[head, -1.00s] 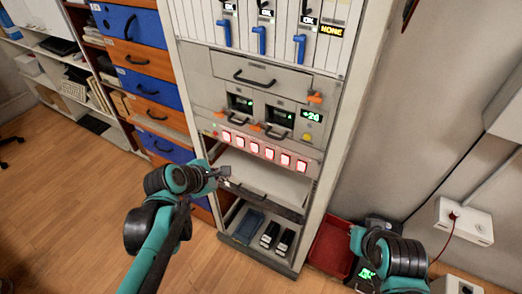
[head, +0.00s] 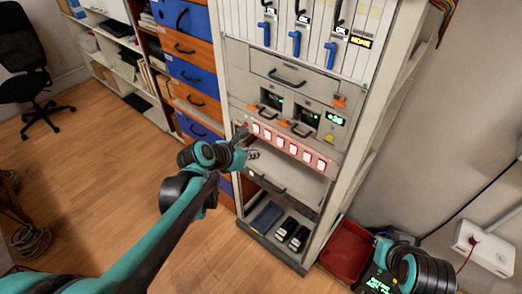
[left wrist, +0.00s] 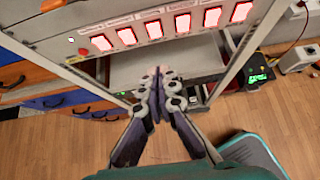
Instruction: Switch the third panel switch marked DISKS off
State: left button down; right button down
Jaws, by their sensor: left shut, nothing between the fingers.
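A row of several lit red-and-white panel switches runs across the rack. The third switch from the left (head: 281,141) glows; it also shows in the left wrist view (left wrist: 154,29). The small labels above the switches are too blurred to read. My left gripper (head: 252,153) is just below the left end of the row in the head view. In the left wrist view its fingertips (left wrist: 157,72) are together and empty, pointing toward the rack below the third switch, apart from it. Part of my right arm shows at the lower right, but I see no right gripper fingers.
Above are a unit with green displays (head: 308,117) and orange latches, and blue handles (head: 294,42). Drawers (head: 190,70) stand left of the rack. A red bin (head: 345,250) is on the floor at right.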

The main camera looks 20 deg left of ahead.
aim_at(280, 141)
pick_arm(q)
jog(key=b+x, duration=0.1)
jog(key=x, duration=0.2)
jog(key=r+b+x, duration=0.1)
jog(key=x, duration=0.3)
jog(key=w+b+x, duration=0.1)
jog(key=x, duration=0.2)
jog(key=shift+w+d, duration=0.25)
jog(key=shift+w, duration=0.05)
jog(key=shift+w+d+r, duration=0.2)
jog(key=shift+w, duration=0.3)
jog(key=shift+w+d+r, duration=0.1)
jog(key=shift+w+r, duration=0.05)
jog(key=shift+w, duration=0.2)
jog(key=shift+r, duration=0.2)
